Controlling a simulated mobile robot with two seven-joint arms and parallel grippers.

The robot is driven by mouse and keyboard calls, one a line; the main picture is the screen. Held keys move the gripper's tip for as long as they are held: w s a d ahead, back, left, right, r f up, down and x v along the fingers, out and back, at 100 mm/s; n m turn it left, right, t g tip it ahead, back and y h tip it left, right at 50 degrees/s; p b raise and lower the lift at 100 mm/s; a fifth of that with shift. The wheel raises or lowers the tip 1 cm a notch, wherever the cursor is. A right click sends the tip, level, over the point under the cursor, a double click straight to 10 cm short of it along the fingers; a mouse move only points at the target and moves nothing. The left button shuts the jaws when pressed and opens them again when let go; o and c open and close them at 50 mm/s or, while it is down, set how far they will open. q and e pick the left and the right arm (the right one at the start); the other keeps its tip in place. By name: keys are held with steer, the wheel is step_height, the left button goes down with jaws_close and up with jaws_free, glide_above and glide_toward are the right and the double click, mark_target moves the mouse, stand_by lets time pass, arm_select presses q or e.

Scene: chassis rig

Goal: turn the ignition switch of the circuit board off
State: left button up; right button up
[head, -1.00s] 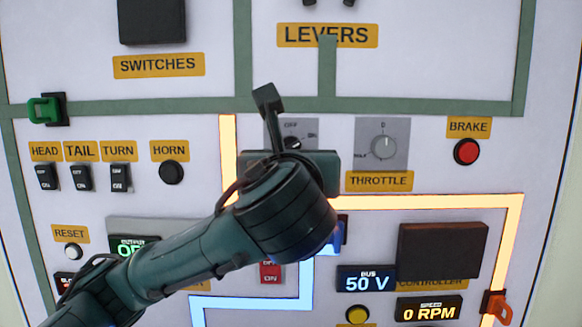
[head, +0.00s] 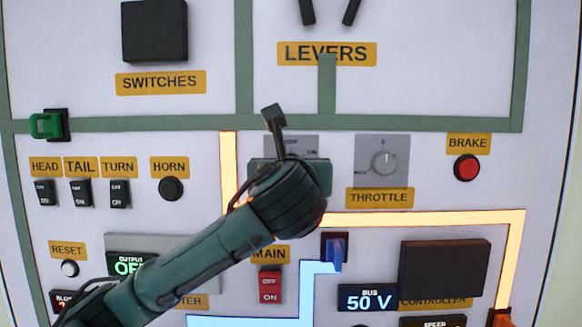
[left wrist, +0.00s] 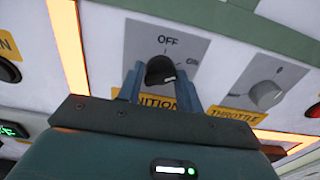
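The ignition switch is a black rotary knob (left wrist: 160,71) on a grey plate in the left wrist view. OFF is printed above it and ON to its upper right, and a pale mark shows on the knob's lower right. My left gripper (left wrist: 158,76) has its two bluish fingers on either side of the knob. Whether they touch it I cannot tell. In the head view my left gripper (head: 290,178) covers the knob, and only the top of the ignition plate (head: 292,145) shows. My right gripper is not in view.
The throttle dial (head: 383,163) is just right of the ignition plate, with the red brake button (head: 467,168) farther right. The horn button (head: 171,188) is to the left. Below are the red main switch (head: 270,285) and a blue switch (head: 334,250).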

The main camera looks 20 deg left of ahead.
arm_select(q)
steer(key=c, duration=0.5)
steer(key=shift+n, duration=0.4)
steer(key=n+p, duration=0.1)
steer(key=n, duration=1)
steer(key=shift+d, duration=0.15)
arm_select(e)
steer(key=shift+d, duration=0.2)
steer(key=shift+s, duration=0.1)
arm_select(q)
steer(key=o, duration=0.9)
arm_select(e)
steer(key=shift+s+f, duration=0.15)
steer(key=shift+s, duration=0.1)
